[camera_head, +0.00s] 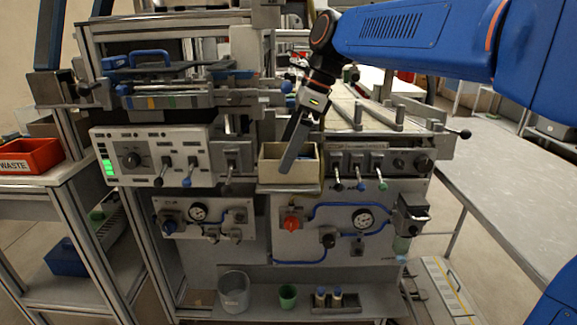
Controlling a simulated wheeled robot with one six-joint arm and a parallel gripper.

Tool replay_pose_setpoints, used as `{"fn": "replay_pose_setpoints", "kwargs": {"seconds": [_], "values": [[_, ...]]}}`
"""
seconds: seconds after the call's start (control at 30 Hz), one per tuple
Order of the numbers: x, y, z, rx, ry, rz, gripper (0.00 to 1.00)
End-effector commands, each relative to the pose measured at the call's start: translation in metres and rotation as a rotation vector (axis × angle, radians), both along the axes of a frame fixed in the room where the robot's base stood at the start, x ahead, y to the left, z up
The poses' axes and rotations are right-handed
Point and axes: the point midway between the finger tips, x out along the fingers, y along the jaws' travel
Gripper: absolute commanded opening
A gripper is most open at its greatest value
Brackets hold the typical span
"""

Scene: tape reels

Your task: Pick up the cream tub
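The cream tub (307,172) is an open, box-shaped container on the front of the machine, near the middle of the view. Its inside is partly hidden by my gripper, and a small bit of blue shows at its rear edge. My gripper (287,168) comes down from the upper right. Its dark fingers overlap the tub in the picture; whether they are in front of it, inside it or touching it is unclear. The fingers are seen nearly edge-on, so their gap does not show.
A control panel (150,155) with a green display lies left of the tub, and levers (360,165) lie to its right. A red WASTE bin (28,155) stands at far left. A grey bucket (234,291) and green cup (288,296) stand on the lower shelf.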

Motion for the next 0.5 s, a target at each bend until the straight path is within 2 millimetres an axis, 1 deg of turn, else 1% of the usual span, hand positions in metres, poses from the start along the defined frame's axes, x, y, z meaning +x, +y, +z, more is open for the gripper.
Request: {"fn": "replay_pose_setpoints", "kwargs": {"seconds": [0.03, 0.07, 0.1, 0.17, 0.2, 0.5], "values": [[0.0, 0.0, 0.0, 0.0, 0.0, 0.0, 0.88], [0.0, 0.0, 0.0001, 0.0, 0.0, 0.0, 0.81], [0.0, 0.0, 0.0001, 0.0, 0.0, 0.0, 0.71], [0.0, 0.0, 0.0001, 0.0, 0.0, 0.0, 0.57], [0.0, 0.0, 0.0001, 0.0, 0.0, 0.0, 0.47], [0.0, 0.0, 0.0021, 0.0, 0.0, 0.0, 0.47]]}}
